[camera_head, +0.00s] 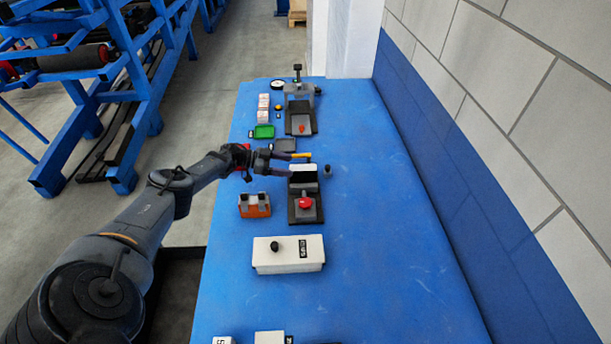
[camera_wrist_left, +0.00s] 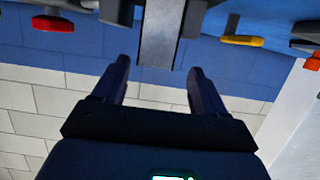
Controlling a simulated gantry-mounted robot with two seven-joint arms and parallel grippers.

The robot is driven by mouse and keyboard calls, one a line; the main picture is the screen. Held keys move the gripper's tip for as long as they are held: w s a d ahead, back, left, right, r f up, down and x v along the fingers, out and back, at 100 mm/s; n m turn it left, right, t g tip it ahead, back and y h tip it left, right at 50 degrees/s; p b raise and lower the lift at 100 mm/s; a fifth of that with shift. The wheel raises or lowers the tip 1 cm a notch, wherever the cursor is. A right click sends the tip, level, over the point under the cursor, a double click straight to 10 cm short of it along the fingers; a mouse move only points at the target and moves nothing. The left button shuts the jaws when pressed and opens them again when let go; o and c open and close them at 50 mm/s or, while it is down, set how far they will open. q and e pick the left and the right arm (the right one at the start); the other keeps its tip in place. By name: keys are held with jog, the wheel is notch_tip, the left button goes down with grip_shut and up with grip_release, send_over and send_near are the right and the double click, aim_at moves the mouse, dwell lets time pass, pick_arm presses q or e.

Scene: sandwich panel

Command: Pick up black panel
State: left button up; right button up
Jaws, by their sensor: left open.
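My left gripper (camera_head: 288,165) is open above the middle of the blue table, beside a white-topped block (camera_head: 303,180). In the left wrist view, its fingers (camera_wrist_left: 159,68) are apart, with a grey bar (camera_wrist_left: 159,40) between or beyond them; I cannot tell its depth. A dark flat panel (camera_head: 286,145) lies just beyond the gripper. Dark plates also lie under the near fixture (camera_head: 305,213) with a red knob and the far fixture (camera_head: 300,104). I cannot tell which is the black panel. My right gripper is not in view.
An orange holder (camera_head: 254,205) and a white box (camera_head: 288,254) with a black knob stand nearer. A yellow piece (camera_head: 301,155) is close to the fingers. The table's right side is clear beside the wall.

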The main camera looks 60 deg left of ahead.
aim_at(303, 167)
pick_arm(q)
jog(key=shift+x, duration=1.2)
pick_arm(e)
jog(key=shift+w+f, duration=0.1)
pick_arm(q)
jog(key=shift+d+b+x, duration=0.15)
jog(key=shift+b+x, duration=0.1)
jog(key=shift+x, duration=0.9)
jog(key=shift+d+b+x, duration=0.15)
jog(key=shift+b+x, duration=0.05)
jog(key=shift+x, duration=0.95)
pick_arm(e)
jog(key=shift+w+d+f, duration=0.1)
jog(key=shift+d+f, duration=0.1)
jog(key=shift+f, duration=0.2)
pick_arm(q)
jog(key=shift+s+r, duration=0.1)
jog(key=shift+s, duration=0.1)
jog(key=c, duration=1.1)
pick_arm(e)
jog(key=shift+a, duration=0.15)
pick_arm(q)
jog(key=shift+r, duration=0.15)
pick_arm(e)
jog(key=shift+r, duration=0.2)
